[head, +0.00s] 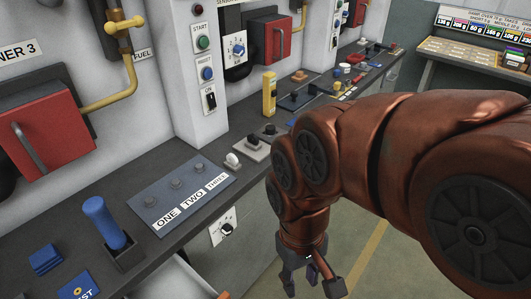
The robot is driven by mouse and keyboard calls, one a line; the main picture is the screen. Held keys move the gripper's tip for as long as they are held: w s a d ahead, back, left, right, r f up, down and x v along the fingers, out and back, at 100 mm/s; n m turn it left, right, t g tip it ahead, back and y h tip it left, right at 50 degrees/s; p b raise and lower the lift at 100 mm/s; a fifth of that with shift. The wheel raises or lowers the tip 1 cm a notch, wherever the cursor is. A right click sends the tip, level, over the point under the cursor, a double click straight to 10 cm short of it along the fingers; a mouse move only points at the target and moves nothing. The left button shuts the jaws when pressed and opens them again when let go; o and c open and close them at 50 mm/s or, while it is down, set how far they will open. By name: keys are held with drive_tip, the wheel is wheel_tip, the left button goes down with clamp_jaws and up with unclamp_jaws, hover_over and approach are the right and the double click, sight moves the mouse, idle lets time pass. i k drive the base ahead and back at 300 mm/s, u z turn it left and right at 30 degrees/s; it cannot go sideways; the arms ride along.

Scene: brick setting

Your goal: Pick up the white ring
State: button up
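A small white rounded piece (232,160) sits on the dark counter, just right of the plate labelled THREE. It is too small to tell whether it is the white ring, and no other clear ring shows. My gripper (311,284) hangs at the lower middle, pointing down in front of the counter and over the floor. Its fingers look spread apart. A small purple patch shows between them, and I cannot tell what it is. My copper-coloured arm hides part of the counter and the floor on the right.
The counter (70,238) runs from lower left to upper right. It bears a blue cylinder (103,222), a blue block (45,259), the ONE TWO THREE plate (150,196) and a yellow upright piece (269,94). An open drawer (180,284) juts out below. Another table (470,54) stands far right.

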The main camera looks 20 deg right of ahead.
sight(231, 163)
drive_tip(key=z, duration=0.7)
drive_tip(key=k, duration=0.7)
drive_tip(key=u, duration=1.05)
drive_tip(key=i, duration=0.5)
drive_tip(key=u, duration=0.05)
